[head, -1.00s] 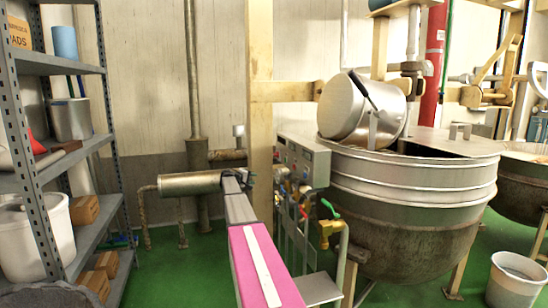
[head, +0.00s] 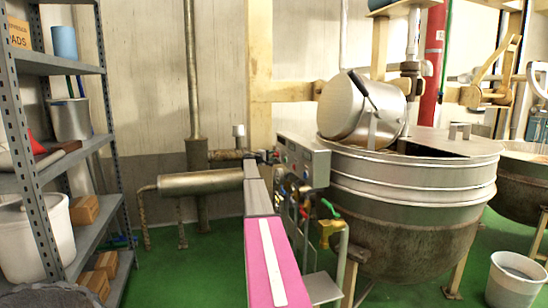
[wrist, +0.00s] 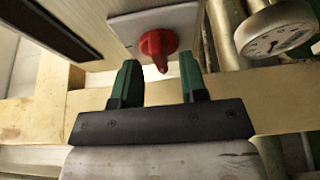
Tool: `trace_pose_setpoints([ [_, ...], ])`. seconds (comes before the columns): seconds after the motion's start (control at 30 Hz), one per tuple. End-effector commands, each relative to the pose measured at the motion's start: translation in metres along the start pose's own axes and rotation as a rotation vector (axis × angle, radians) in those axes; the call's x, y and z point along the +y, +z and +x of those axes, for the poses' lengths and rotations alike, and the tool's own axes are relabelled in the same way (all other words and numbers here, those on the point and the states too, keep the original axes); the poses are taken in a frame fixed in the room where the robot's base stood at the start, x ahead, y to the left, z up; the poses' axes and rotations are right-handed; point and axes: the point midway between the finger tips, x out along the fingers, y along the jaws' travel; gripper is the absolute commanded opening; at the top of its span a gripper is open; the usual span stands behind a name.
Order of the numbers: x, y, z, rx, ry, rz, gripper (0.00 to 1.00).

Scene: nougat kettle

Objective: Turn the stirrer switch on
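The control box (head: 302,160) is mounted at the left side of the kettle (head: 410,205). In the wrist view a red rotary knob (wrist: 157,44), the likely stirrer switch, sits on a pale plate (wrist: 185,25), its pointer end toward the lower part of the picture. My gripper (wrist: 160,72) has two green fingers standing apart with nothing between them. The knob is just beyond the fingertips, roughly centred between them; I cannot tell if they touch it. In the head view my gripper (head: 268,157) is small, at the box's left edge.
A round gauge (wrist: 275,32) and pipes are close to the right of the knob. A dark panel (wrist: 45,28) is at upper left. Below the box are valves with a green handle (head: 330,208).

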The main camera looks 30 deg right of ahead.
Motion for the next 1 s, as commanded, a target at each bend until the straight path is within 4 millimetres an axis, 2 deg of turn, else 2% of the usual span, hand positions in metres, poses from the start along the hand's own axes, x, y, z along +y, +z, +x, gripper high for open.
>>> trace_pose_setpoints([
  [0.03,0.0,-0.001,0.009,-0.001,0.0,0.0,0.39],
  [0.17,0.0,0.0,0.021,0.0,0.0,0.0,0.39],
  [0.47,0.0,0.0,0.023,0.0,0.0,0.0,0.39],
  [0.5,0.0,0.0,0.023,0.0,0.0,0.0,0.26],
  [0.6,0.0,0.0,0.023,0.0,0.0,0.0,0.0],
  [1.0,-0.001,0.0,0.023,0.0,0.016,0.039,0.0],
])
